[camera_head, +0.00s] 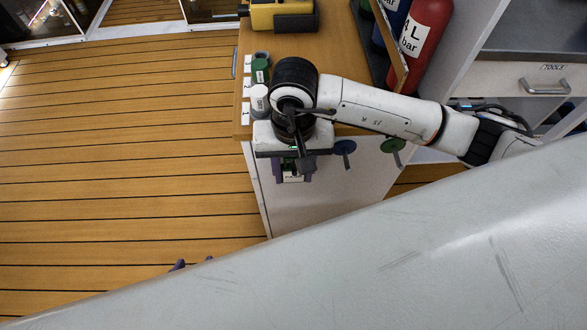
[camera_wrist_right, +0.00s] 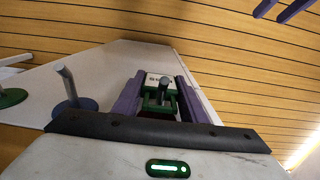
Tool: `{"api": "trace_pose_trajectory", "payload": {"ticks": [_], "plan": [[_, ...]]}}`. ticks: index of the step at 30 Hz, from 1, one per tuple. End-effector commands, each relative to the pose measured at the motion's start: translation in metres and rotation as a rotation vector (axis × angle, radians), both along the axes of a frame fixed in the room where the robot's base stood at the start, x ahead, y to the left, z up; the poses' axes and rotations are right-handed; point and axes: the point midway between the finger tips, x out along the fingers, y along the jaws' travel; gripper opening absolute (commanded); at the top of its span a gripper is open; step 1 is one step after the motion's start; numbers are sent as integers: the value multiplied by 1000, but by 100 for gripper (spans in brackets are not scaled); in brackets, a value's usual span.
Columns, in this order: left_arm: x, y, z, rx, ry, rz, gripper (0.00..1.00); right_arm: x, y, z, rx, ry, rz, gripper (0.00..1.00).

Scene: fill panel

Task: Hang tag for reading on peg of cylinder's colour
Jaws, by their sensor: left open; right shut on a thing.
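My right gripper (camera_wrist_right: 160,102) is shut on a tag (camera_wrist_right: 158,79) with a white lettered face and a green frame, at the front panel of the cabinet. The tag also shows in the head view (camera_head: 292,177), below the gripper (camera_head: 293,165). A grey peg (camera_wrist_right: 167,90) on a dark red base stands at the green frame; whether it passes through cannot be told for sure. A blue peg (camera_head: 344,148) and a green peg (camera_head: 392,146) are to the right. A red cylinder (camera_head: 425,25) reads "4 L bar". My left gripper (camera_head: 192,262) is open, low over the floor.
The wooden cabinet top (camera_head: 340,60) carries numbered cards, small pots including a green one (camera_head: 260,70), and a yellow-black device (camera_head: 283,14). A blue cylinder (camera_head: 391,22) stands behind the red one. A drawer labelled TOOLS (camera_head: 530,78) is at right. The floor at left is clear.

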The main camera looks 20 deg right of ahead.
Motion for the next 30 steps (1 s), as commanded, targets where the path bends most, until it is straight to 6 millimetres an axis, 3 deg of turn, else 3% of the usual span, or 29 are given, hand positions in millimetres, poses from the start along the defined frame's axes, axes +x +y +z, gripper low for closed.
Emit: {"api": "trace_pose_trajectory", "payload": {"ticks": [7,8,11,22,30], "plan": [[0,1,0,3,-1,-2,43,0,0,0,0,0,0,17],[0,1,0,3,-1,-2,43,0,0,0,0,0,0,43],[1,1,0,3,-3,-2,43,0,0,0,0,0,0,60],[7,1,4,4,-14,-2,43,0,0,6,0,-1,0,60],[6,1,6,4,-13,-2,43,1,0,54,0,-5,1,60]]}}
